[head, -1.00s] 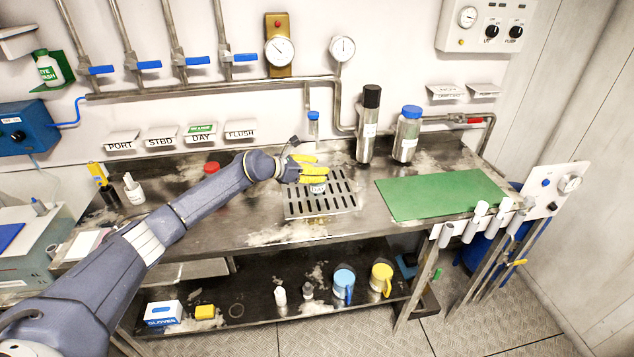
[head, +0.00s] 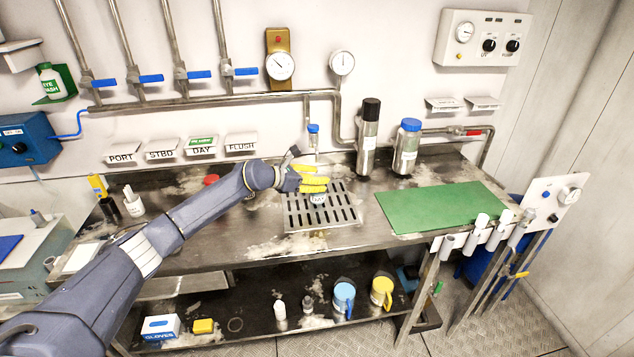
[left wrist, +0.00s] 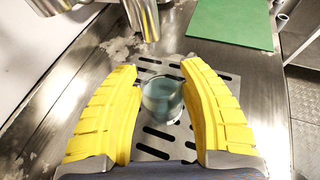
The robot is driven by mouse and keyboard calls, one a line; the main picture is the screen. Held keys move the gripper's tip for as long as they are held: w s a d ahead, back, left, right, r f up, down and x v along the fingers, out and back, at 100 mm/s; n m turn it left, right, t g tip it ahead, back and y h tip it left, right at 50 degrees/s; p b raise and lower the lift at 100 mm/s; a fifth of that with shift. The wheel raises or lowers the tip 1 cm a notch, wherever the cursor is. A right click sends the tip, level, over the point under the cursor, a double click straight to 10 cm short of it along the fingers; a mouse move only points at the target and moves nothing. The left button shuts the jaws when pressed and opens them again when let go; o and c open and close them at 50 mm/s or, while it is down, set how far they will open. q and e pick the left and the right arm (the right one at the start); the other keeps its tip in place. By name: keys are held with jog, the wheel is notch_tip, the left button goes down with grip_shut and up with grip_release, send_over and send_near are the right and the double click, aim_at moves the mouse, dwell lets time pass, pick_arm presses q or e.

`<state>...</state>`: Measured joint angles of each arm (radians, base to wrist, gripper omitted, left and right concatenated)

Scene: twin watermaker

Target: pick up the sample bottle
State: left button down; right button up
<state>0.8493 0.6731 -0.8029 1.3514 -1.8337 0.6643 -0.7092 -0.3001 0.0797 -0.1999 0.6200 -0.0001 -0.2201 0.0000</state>
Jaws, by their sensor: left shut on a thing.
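The sample bottle (head: 318,198) is a small clear vessel with a white label that reads DAY. It is at the slotted drain grate (head: 345,215) on the steel bench. In the left wrist view the bottle (left wrist: 162,100) shows as a pale bluish round shape between the fingers, over the slots. My left gripper (head: 314,180) has yellow fingers shut on the bottle from both sides; they also show in the left wrist view (left wrist: 158,82). The fingers hide the bottle's upper part in the head view. I cannot tell whether its base touches the grate. My right gripper is not in view.
A green mat (head: 440,207) lies to the right, clear. Label holders, pipes and gauges line the wall.

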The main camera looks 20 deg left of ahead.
pick_arm(q)
jog(key=s+a+r, duration=0.2)
jog(key=s+a, duration=0.9)
jog(key=s, duration=0.2)
jog(key=shift+s+a+r, duration=0.15)
jog(key=shift+a+r, duration=0.05)
jog(key=shift+a, duration=0.05)
dwell(0.9)
jog(key=shift+r, duration=0.1)
